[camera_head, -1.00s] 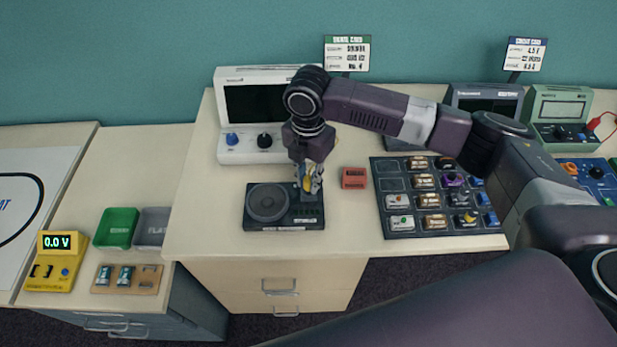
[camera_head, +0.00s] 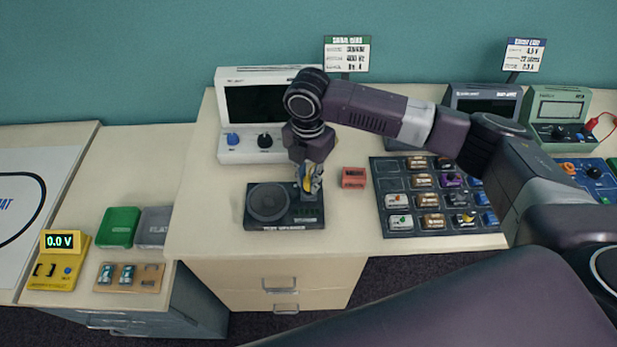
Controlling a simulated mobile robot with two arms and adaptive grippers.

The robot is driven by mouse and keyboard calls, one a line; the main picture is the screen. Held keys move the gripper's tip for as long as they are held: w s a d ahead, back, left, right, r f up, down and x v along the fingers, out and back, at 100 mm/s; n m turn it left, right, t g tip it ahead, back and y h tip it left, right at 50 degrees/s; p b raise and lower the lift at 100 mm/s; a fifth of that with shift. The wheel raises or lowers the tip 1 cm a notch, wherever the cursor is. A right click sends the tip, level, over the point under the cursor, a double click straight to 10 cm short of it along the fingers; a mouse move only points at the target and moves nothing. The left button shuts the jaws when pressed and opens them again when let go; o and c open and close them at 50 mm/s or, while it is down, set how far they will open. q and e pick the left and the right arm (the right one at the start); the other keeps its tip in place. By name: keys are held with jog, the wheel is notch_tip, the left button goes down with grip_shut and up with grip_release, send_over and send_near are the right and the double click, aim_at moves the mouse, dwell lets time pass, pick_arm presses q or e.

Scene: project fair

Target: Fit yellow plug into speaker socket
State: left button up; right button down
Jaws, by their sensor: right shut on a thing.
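The dark speaker unit (camera_head: 268,204) lies flat on the light table, with a round speaker cone on its left half. My right gripper (camera_head: 309,189) points down over the right part of the unit. It is shut on the yellow plug (camera_head: 308,184), of which a small yellow patch shows between the fingers. The fingers hide the plug's lower end and the socket area, so I cannot tell whether the plug is in the socket. My left gripper is not in view.
A red block (camera_head: 353,177) sits just right of the gripper. A dark parts tray (camera_head: 393,224) with several modules lies further right. A white instrument (camera_head: 232,151) stands behind. A yellow meter (camera_head: 54,270) reads 0.0 V at the left. Table left of the speaker is clear.

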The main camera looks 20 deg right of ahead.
jog(key=shift+p, duration=0.95)
dwell(0.9)
jog(key=shift+f+b, duration=0.35)
jog(key=shift+f, duration=0.55)
dwell(1.2)
jog(key=c, duration=1.7)
grip_release()
jog(key=shift+o, duration=0.2)
jog(key=o, duration=0.4)
jog(key=shift+o, duration=0.2)
jog(key=shift+r, duration=0.1)
notch_tip(320, 180, up, 5)
jog(key=p, duration=0.5)
jog(key=shift+r+p, duration=0.2)
jog(key=shift+p, duration=0.2)
jog(key=shift+r, duration=1.2)
